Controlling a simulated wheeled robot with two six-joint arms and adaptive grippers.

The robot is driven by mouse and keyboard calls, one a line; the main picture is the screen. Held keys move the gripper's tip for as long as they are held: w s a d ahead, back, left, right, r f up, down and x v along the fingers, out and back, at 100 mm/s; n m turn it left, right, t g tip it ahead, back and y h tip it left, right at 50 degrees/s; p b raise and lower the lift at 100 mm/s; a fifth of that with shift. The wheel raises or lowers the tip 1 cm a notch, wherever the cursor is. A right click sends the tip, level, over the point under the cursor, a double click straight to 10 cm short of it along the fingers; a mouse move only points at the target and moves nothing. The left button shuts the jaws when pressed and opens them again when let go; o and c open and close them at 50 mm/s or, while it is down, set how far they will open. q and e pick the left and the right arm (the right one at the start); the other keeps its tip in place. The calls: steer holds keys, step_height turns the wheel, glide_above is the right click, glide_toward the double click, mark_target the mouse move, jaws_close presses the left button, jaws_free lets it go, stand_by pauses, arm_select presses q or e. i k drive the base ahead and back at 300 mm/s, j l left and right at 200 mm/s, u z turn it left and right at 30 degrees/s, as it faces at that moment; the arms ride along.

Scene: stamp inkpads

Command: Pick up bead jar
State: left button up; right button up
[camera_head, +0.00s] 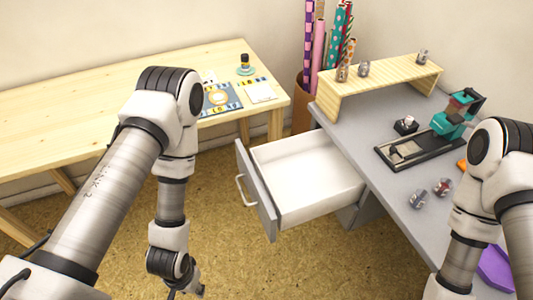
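Several small clear jars with coloured bits inside show in the head view; they are too small to tell which hold beads. Two jars, a greyish one (418,198) and a reddish one (443,187), are on the grey desk (385,180) near its front edge. More small jars, including one jar (363,68) and another jar (422,56), stand on the wooden riser (385,80). My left gripper (187,293) is partly in view at the bottom edge, low over the floor and far from the jars. My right gripper is out of frame below; its arm covers the desk's right side.
An open, empty white drawer (300,172) sticks out from the desk. A black stand with a teal device (452,121) and a small stamp-like item (406,125) are on the desk. A purple tray (496,266) lies at right. A wooden table (70,125) stands left, with rolls behind.

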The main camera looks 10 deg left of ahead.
mark_target(445, 184)
steer(key=z, duration=1)
